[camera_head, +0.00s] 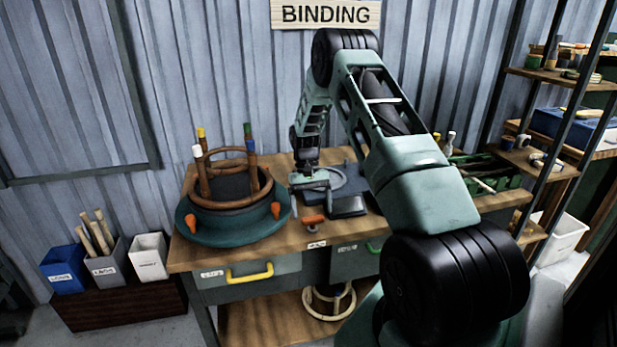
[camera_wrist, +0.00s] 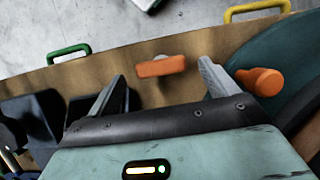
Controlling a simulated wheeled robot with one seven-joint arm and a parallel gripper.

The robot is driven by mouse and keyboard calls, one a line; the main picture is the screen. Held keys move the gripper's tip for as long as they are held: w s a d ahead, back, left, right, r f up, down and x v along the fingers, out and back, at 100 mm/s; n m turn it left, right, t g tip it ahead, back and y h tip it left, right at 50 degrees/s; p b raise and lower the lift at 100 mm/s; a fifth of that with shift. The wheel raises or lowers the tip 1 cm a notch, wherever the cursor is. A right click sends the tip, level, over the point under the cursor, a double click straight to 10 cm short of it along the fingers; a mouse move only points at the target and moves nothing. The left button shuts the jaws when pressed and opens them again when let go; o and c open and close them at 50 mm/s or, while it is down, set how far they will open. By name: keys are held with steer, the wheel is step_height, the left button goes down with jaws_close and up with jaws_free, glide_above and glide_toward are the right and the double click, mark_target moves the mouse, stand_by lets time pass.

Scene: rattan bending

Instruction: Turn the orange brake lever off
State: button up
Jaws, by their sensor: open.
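The orange lever (camera_head: 313,220) is on the bench top near its front edge, right of the teal turntable (camera_head: 190,235). It also shows in the wrist view (camera_wrist: 162,68), lying crosswise on a pale mount. My gripper (camera_head: 311,203) is open above the bench, just behind the lever in the head view. In the wrist view my gripper (camera_wrist: 162,76) has its two fingers apart, with the lever seen between and just beyond the tips. No contact with the lever shows. I cannot tell the height gap.
An orange knob (camera_wrist: 262,80) on the turntable edge is close to one finger. A rattan frame (camera_head: 232,180) stands on the turntable. A dark block (camera_head: 347,207) is right of the lever. Yellow (camera_head: 250,275) and green (camera_head: 374,246) drawer handles stick out at the front.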

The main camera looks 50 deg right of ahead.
steer(key=b+v, duration=0.1)
steer(key=v, duration=1.4)
steer(key=shift+w+r+b, duration=0.2)
steer(key=shift+r+b, duration=0.05)
steer(key=shift+b, duration=0.15)
